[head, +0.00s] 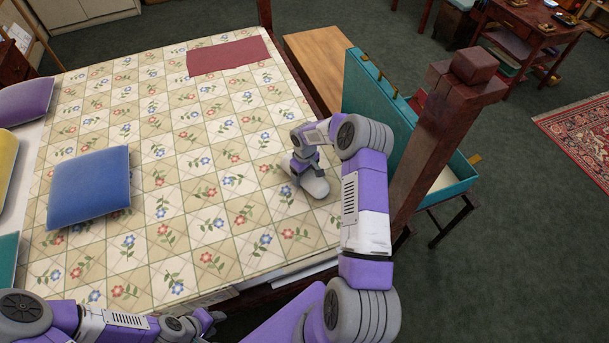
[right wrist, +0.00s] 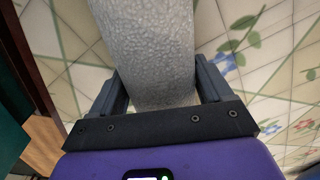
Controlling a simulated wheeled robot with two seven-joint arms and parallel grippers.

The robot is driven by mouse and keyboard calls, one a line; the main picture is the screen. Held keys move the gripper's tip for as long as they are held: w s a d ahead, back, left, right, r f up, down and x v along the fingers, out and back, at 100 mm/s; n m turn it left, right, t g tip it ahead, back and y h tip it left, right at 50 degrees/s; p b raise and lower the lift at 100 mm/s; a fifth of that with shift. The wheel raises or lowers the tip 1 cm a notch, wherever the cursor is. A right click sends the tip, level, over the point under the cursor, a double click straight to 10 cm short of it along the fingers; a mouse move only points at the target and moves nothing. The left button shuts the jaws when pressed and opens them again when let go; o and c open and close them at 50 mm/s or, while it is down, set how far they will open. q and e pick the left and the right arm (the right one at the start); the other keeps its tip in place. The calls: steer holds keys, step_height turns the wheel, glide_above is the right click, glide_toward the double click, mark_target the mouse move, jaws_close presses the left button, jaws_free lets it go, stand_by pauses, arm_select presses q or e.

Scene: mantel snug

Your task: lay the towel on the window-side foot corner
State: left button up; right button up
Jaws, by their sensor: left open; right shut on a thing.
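The towel is a light grey, rough-textured roll (head: 315,184). It fills the space between the fingers in the right wrist view (right wrist: 150,45). My right gripper (head: 302,168) is shut on it, low over the foot part of the bed (head: 205,205). I cannot tell whether the towel touches the bedspread. The bed has a flowered, checked bedspread, with pillows at the left end and its foot at the right. No window is in view. My left gripper (head: 213,318) is open and empty by the bed's near edge.
A dark red cloth (head: 228,56) lies flat near the far foot corner. A blue pillow (head: 89,186) lies left. A dark wooden bedpost (head: 440,130) stands at the near foot corner, with an open teal case (head: 375,95) and a wooden bench (head: 325,65) beyond the foot.

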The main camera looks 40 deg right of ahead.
steer(key=shift+r, duration=0.15)
steer(key=o, duration=1.1)
steer(key=shift+f, duration=0.2)
steer(key=shift+o, duration=0.2)
steer(key=shift+r, duration=0.2)
step_height(320, 180, up, 12)
steer(key=p, duration=0.3)
